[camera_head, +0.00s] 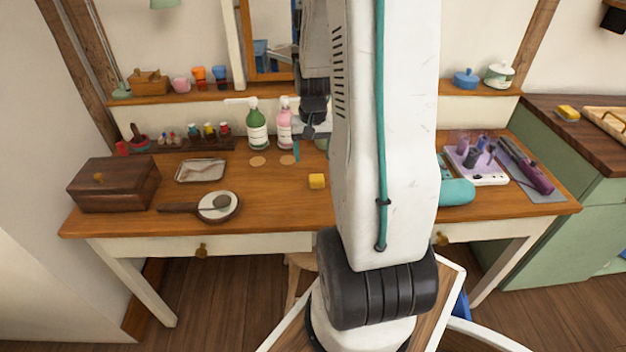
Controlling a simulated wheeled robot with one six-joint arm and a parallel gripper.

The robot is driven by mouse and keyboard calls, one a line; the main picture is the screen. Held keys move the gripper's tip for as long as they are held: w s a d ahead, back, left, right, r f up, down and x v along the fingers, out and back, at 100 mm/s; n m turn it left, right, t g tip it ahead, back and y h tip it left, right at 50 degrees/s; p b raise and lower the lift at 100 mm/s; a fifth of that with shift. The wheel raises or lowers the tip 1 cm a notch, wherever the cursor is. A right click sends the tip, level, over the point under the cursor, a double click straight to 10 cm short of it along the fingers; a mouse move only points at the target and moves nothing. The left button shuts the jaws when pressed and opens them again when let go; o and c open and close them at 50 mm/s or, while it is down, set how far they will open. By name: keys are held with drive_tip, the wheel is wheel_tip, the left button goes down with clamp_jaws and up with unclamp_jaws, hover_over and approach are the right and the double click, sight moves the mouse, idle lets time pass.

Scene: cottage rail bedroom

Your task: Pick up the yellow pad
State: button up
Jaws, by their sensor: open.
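A small yellow pad (317,181) lies on the wooden desk (270,210), near the middle and just left of my arm. A second yellow block (568,113) lies on the dark counter at the right. I cannot tell from its looks whether it is the same kind of thing. My gripper (309,149) points down over the back of the desk, above and behind the near yellow pad in the picture. It is open, and I see nothing between its fingers. My arm hides part of the desk right of the pad.
Green bottle (257,125) and pink bottle (285,123) stand close left of my gripper. A round mirror (219,206), a tray (201,171) and a wooden box (115,185) lie left. A teal item (457,191) and white organizer (477,164) are right. Desk front-centre is clear.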

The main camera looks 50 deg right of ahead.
sight(316, 177)
drive_tip(key=f, duration=0.6)
drive_tip(key=d+f, duration=0.1)
drive_tip(key=f, duration=0.2)
drive_tip(key=shift+s+d+f, duration=0.1)
drive_tip(key=shift+s+f, duration=0.05)
drive_tip(key=shift+c, duration=0.4)
drive_tip(key=c, duration=1)
